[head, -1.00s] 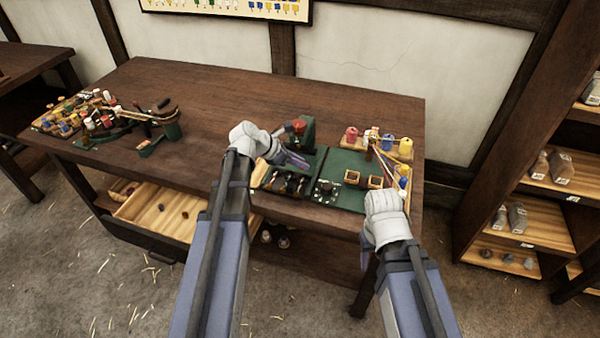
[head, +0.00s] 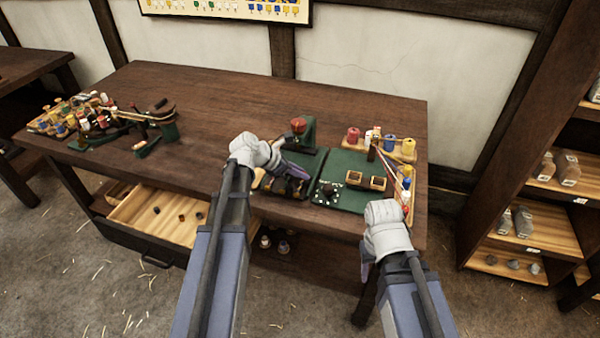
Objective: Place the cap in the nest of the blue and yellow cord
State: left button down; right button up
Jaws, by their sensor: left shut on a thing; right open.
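My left gripper (head: 293,178) is low over the left green board (head: 305,160), in front of a green stand with a red top (head: 298,125). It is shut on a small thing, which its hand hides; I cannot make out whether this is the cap. Dark round holders (head: 285,187) lie under and beside its fingers. I cannot tell which nest has the blue and yellow cord. My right gripper (head: 368,268) is open, in front of the table's edge; its hand hides most of its fingers.
Spools (head: 389,143) and coloured cords (head: 393,170) are at the right. Crowded racks (head: 75,118) stand at the left. A drawer (head: 150,225) is open below. The table's middle is clear.

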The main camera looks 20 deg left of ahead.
pick_arm(q)
jog(key=c, duration=0.8)
grip_release()
jog(key=shift+o, duration=0.2)
jog(key=shift+r+p, duration=0.55)
jog(key=shift+p, duration=0.05)
jog(key=p+v, duration=0.8)
jog(key=v, duration=0.3)
jog(key=s+d+f+m+g+y, duration=0.2)
jog(key=s+d+m, duration=0.7)
jog(key=m, duration=0.6)
jog(key=s+d+f+m+g+y, duration=0.3)
jog(key=s+d+m+y, duration=0.3)
jog(key=m, duration=0.9)
jog(key=shift+s+d+f+g+p, duration=0.25)
jog(key=shift+s+d+g, duration=0.45)
jog(key=shift+s+d, duration=1.35)
